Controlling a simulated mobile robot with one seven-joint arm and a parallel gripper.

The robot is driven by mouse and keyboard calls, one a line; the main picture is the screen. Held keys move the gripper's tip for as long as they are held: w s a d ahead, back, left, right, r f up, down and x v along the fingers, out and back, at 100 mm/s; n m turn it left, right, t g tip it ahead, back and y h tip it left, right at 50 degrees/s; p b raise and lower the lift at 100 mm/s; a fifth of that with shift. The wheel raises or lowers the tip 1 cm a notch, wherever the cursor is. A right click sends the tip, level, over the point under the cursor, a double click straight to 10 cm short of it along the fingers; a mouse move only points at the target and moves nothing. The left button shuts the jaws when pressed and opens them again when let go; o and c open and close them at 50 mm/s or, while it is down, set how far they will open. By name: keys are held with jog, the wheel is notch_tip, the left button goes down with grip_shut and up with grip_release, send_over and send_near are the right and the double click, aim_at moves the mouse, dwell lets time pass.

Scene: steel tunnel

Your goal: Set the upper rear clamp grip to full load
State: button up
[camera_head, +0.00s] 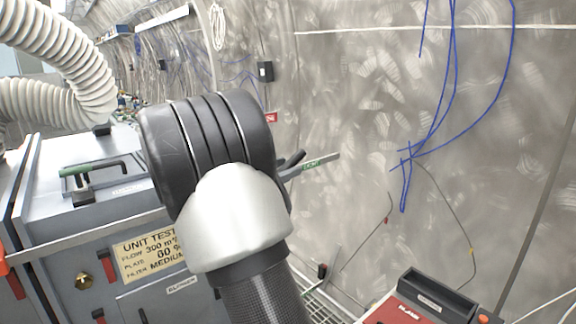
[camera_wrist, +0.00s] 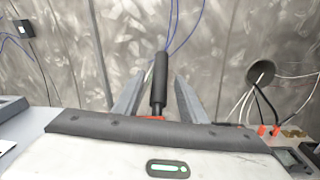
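In the wrist view, a black cylindrical grip (camera_wrist: 160,78) with a little red at its base stands between the two grey fingers of my gripper (camera_wrist: 157,92). The fingers are spread, and a gap shows on both sides of the grip. In the head view, my arm joint hides most of my gripper. A dark grip-like piece (camera_head: 292,160) shows just right of the joint, beside a grey bar with a green label (camera_head: 318,163). I cannot tell its exact contact with my gripper. The grey filter unit (camera_head: 60,215) is at the left, partly behind my arm.
The unit's top has a green-ended handle (camera_head: 75,171), and its front has a yellow test plate (camera_head: 150,255). White ribbed hoses (camera_head: 60,45) hang upper left. A red box with a black tray (camera_head: 435,295) is at lower right. The steel wall (camera_head: 390,100) carries blue cables.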

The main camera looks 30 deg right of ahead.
jog(key=shift+x, duration=1)
grip_shut()
